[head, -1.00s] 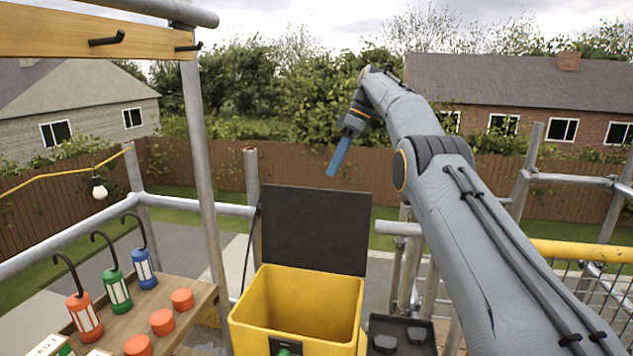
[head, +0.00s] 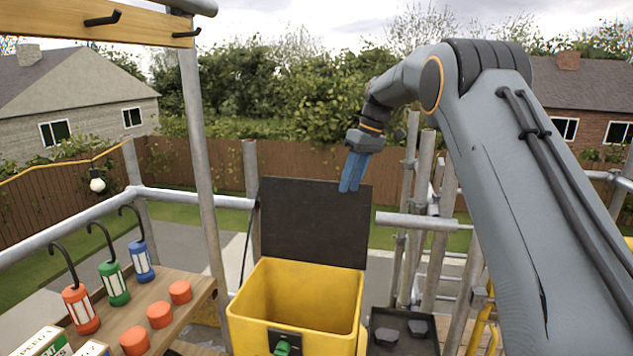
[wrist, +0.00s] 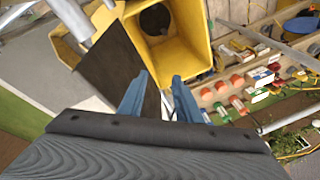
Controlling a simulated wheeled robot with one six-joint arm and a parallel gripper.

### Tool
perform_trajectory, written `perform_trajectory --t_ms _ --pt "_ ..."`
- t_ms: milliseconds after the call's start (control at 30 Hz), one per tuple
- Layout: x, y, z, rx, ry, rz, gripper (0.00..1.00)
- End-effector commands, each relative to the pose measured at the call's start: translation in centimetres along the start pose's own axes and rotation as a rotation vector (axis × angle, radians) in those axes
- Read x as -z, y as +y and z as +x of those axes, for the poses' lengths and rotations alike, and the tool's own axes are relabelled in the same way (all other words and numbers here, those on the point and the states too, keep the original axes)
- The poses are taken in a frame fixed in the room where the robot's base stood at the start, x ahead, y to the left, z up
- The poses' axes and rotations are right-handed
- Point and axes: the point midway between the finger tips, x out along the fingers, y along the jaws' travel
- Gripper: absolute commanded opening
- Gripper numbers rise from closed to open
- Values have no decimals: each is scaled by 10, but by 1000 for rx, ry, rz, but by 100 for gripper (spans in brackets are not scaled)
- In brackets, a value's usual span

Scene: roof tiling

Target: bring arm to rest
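My gripper (head: 350,188) hangs from my bent arm above the open yellow box, in front of its raised black lid, with its blue fingers pointing down. In the wrist view my gripper (wrist: 160,82) has its two blue fingers apart, with nothing between them. The fingers touch nothing that I can see.
The yellow box (head: 240,310) stands open below, its black lid (head: 315,222) upright. Red, green and blue lanterns (head: 113,283) and several orange-red pucks (head: 160,314) sit on a wooden shelf at left. A dark tray (head: 427,347) and scaffold poles (head: 427,180) are at right.

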Motion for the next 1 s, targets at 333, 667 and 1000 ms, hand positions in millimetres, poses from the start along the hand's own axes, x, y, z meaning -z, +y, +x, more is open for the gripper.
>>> perform_trajectory --t_ms 333,667,1000 --pt "-114 -25 59 -129 -41 330 31" --pt "-255 -86 123 -246 -49 576 31" --pt "-377 -156 177 -316 -26 736 31"
